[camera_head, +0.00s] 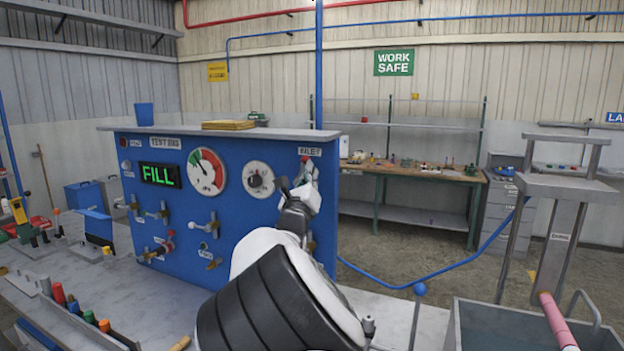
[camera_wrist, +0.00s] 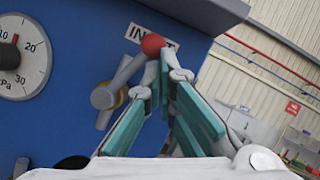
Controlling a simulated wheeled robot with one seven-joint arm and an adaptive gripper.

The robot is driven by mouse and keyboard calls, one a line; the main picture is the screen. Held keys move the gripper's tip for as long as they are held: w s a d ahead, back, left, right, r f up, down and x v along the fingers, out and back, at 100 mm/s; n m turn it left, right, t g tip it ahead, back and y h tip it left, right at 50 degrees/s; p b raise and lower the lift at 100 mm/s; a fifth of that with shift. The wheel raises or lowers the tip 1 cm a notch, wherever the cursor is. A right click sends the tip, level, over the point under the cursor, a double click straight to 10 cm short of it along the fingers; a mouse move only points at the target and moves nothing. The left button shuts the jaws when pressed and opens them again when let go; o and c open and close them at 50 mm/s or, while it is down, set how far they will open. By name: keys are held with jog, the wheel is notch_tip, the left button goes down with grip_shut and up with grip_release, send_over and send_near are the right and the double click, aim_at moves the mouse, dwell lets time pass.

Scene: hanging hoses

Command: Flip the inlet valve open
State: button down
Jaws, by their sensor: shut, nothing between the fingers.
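The inlet valve is at the upper right of the blue panel, below the INLET label (camera_head: 310,152). In the wrist view, its lever (camera_wrist: 127,72) slants up and right from a grey hub with a brass collar (camera_wrist: 105,97) to a red ball end (camera_wrist: 153,44). The red end also shows in the head view (camera_head: 304,158). My gripper (camera_head: 294,185) is in front of the panel's right side and partly hides the valve. In the wrist view, my gripper (camera_wrist: 169,76) is shut and empty, its fingertips close to the red ball; contact cannot be told.
Small tools stand on the bench at left. A grey tub (camera_head: 530,325) and metal stand are at right. Open floor lies behind, before a workbench (camera_head: 410,172).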

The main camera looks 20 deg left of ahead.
jog(key=shift+a+r, duration=0.25)
jog(key=shift+a, duration=0.1)
dwell(0.6)
jog(key=shift+f, duration=0.1)
dwell(0.9)
